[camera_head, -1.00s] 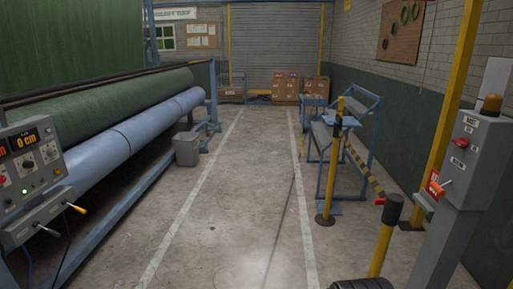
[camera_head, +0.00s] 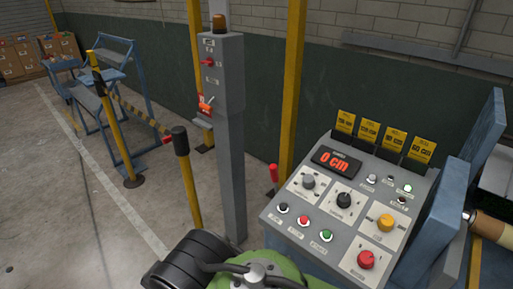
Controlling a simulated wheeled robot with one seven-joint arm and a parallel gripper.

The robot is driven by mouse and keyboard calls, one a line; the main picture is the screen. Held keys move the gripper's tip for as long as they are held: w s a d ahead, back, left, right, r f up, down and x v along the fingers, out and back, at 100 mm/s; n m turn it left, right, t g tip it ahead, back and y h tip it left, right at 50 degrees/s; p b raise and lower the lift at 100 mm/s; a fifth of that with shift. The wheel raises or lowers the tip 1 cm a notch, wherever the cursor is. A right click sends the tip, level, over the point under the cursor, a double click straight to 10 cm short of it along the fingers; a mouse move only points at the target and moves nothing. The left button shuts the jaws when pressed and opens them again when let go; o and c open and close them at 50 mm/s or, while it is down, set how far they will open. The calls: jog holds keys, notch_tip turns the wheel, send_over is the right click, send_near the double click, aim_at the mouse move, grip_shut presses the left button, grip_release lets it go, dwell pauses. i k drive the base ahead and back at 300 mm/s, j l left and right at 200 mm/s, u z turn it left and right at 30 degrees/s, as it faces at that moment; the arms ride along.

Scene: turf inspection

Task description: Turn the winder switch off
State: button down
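A grey control console (camera_head: 285,232) at the right has a red "0 cm" display (camera_head: 336,161), several knobs and several push buttons. Among them are a black knob (camera_head: 344,200), a yellow knob (camera_head: 386,222) and a red knob (camera_head: 366,259). The labels are too small to read, so I cannot tell which control is the winder switch. My gripper is not in view.
A yellow post with a black top (camera_head: 188,180) and a striped barrier stand left of the switch box. A blue stepped stand (camera_head: 125,95) is behind. A yellow column (camera_head: 293,85) rises behind the console. Open concrete floor (camera_head: 60,225) lies at the left.

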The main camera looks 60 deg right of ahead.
aim_at(366, 259)
jog(key=z, duration=3.6)
